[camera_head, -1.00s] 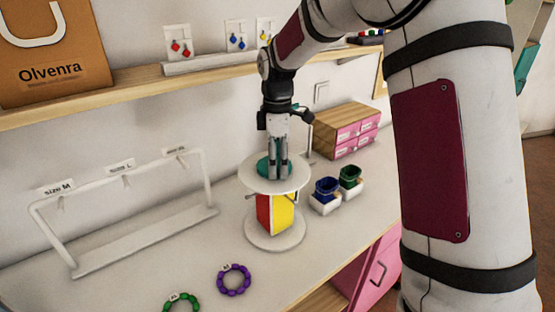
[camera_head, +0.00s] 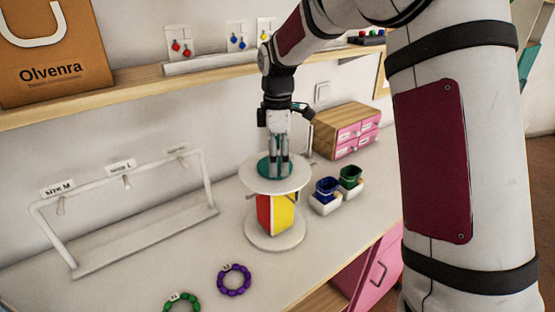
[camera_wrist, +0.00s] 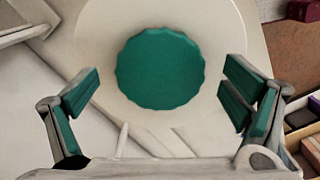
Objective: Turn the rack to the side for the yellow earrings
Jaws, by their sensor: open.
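The rack (camera_head: 281,214) is a round white stand with a lower disc, an upper disc and coloured panels between. A red panel (camera_head: 263,212) shows at the left and a wider yellow panel faces front right. A teal knob (camera_head: 267,168) sits on top; the wrist view shows its scalloped edge (camera_wrist: 160,68). My gripper (camera_head: 279,174) points down over the knob. In the wrist view its fingers (camera_wrist: 160,95) are wide apart on either side, not touching the knob. The yellow earrings (camera_head: 264,35) hang on a card on the shelf, partly beside my arm.
Red (camera_head: 181,46) and blue earrings (camera_head: 238,42) hang on cards along the shelf (camera_head: 130,88). Blue (camera_head: 326,188) and green cups (camera_head: 350,178) stand right of the rack, before a drawer box (camera_head: 335,120). A white bar stand (camera_head: 150,240) is at left; purple (camera_head: 234,280) and green bracelets (camera_head: 182,303) lie in front.

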